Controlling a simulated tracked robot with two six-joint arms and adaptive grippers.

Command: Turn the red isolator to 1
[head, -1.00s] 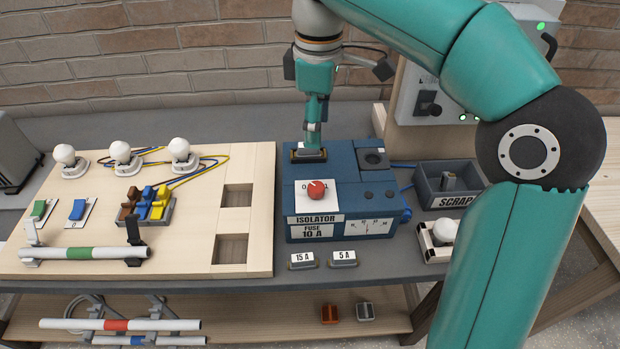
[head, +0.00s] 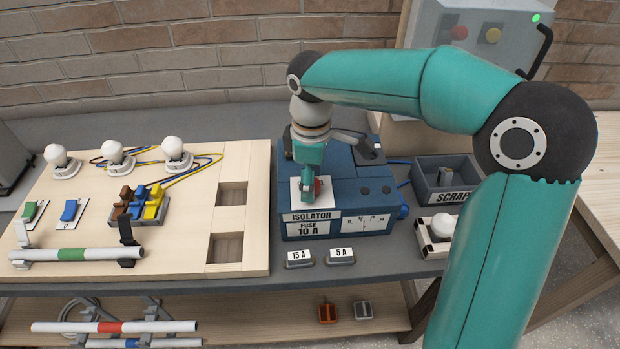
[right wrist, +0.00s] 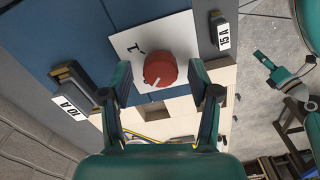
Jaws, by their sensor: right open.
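The red isolator knob (right wrist: 160,68) sits on a white plate (right wrist: 178,42) on the blue isolator box (head: 345,213). A "1" shows on the plate, up and left of the knob in the right wrist view. A white line on the knob points down-left there, not at the "1". My right gripper (right wrist: 160,73) is open, with one finger on each side of the knob; contact cannot be told. In the head view the right gripper (head: 308,191) hides part of the knob (head: 317,186) and plate. A teal arm end, seemingly my left gripper (right wrist: 280,75), shows at the right wrist view's edge.
Fuses marked 15 A (head: 300,258) and 5 A (head: 341,256) lie in front of the box. A 10 A fuse (right wrist: 70,105) is beside the plate. The scrap bin (head: 447,180) stands right; a wooden board (head: 200,200) with lamps is left.

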